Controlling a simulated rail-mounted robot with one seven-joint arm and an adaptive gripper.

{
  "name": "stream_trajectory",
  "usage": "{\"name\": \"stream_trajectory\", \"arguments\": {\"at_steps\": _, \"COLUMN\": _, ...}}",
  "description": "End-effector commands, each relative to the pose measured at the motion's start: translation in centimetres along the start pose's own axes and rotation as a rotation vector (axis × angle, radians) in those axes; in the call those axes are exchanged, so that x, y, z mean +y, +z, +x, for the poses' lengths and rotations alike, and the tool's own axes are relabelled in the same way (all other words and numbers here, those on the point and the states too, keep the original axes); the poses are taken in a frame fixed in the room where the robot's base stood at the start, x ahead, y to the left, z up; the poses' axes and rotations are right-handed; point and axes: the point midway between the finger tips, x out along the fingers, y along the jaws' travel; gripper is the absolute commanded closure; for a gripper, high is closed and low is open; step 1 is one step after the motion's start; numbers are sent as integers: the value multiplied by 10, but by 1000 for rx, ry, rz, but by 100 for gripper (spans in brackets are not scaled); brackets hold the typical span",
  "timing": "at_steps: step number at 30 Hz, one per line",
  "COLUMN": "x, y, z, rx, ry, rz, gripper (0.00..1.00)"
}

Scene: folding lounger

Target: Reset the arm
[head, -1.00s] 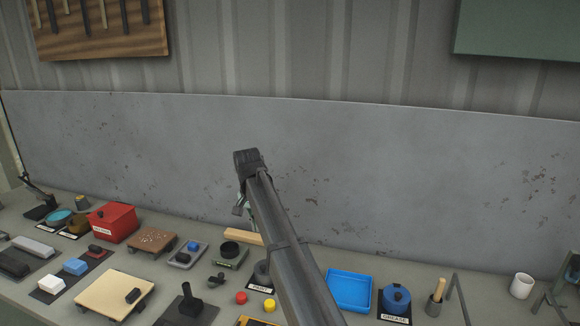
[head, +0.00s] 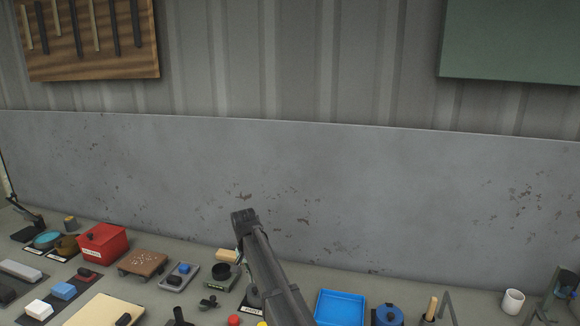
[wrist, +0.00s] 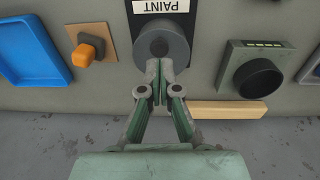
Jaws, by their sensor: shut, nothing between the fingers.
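My arm reaches up from the bottom of the head view over the bench, and its dark end section stands in front of the grey back panel. In the wrist view my gripper (wrist: 160,73) is green and worn, its fingertips together with nothing between them. In that view the tips overlap the lower edge of a round grey container (wrist: 161,41) on a dark mat labelled PAINT. I cannot tell whether they touch it. In the head view the fingers are mostly hidden behind the arm.
A blue tray (head: 341,308) and a blue grease pot (head: 389,315) stand right of the arm. A red box (head: 103,243), a brown board (head: 143,262) and a wooden block (head: 227,255) stand left. A white mug (head: 513,301) is far right. The grey back panel (head: 350,200) rises behind.

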Motion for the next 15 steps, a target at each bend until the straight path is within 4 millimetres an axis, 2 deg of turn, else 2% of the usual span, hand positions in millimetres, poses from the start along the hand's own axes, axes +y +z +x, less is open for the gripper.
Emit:
{"name": "stream_trajectory", "arguments": {"at_steps": 1, "x": -1, "y": 1, "z": 11, "rx": 0, "ry": 0, "rz": -1, "gripper": 100}}
{"name": "stream_trajectory", "arguments": {"at_steps": 6, "x": -2, "y": 1, "z": 23, "rx": 1, "ry": -1, "rz": -2, "gripper": 100}}
{"name": "stream_trajectory", "arguments": {"at_steps": 15, "x": -2, "y": 1, "z": 26, "rx": 1, "ry": 0, "rz": -2, "gripper": 100}}
